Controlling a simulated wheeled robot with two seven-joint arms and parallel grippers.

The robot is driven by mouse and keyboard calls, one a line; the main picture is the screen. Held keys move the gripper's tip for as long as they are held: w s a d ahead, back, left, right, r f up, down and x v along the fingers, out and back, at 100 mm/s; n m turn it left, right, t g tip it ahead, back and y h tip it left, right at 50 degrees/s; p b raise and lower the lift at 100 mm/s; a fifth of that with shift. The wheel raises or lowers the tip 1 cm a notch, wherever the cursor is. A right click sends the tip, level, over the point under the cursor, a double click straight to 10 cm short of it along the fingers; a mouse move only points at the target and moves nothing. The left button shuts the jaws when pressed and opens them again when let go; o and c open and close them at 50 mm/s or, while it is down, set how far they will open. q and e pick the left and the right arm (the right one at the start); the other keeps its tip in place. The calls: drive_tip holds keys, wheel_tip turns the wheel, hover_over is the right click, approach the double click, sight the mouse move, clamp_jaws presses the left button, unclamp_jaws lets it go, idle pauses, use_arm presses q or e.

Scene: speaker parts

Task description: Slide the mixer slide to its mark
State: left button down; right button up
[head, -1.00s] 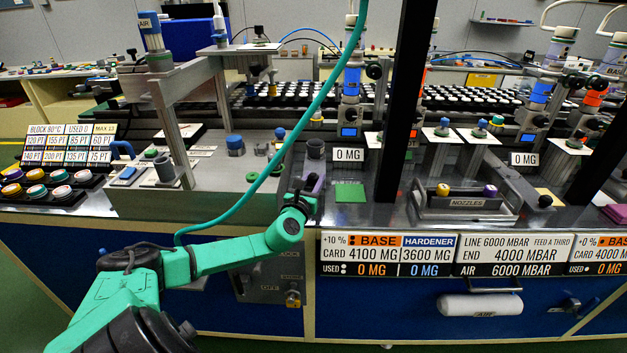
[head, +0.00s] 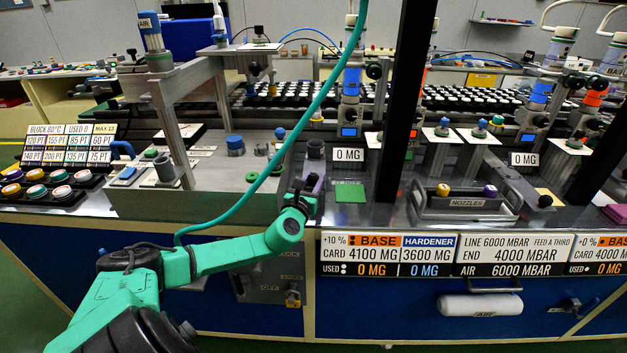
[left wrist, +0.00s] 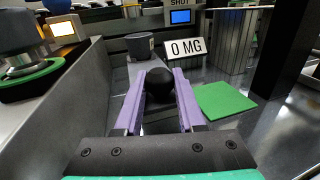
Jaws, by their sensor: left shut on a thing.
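My left gripper (left wrist: 160,92), with purple fingers, is shut on a round black knob (left wrist: 160,80) at the near end of what looks like the mixer slide. A grey carriage with a dark cup (left wrist: 140,45) stands just beyond the knob, beside a long grey wall. In the head view the same cup (head: 315,150) stands at the right end of the grey bench unit, behind my left gripper (head: 312,184). The fingers and my wrist hide most of the slide there. I cannot make out the slide's mark. My right gripper is not in view.
A green square (head: 350,189) lies on the dark worktop right of my gripper, below a "0 MG" display (head: 348,155). A black post (head: 405,100) rises further right. A nozzle tray (head: 467,203) stands beyond it. A teal hose (head: 270,165) hangs across the view.

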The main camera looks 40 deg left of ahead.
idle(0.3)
use_arm(q)
drive_tip(key=shift+f, duration=0.1)
drive_tip(key=w+a+b, duration=0.2)
drive_tip(key=shift+w+b, duration=0.35)
drive_tip(key=shift+w, duration=0.05)
drive_tip(key=shift+w+a, duration=0.1)
drive_tip(key=shift+a, duration=0.05)
drive_tip(key=c, duration=0.5)
unclamp_jaws()
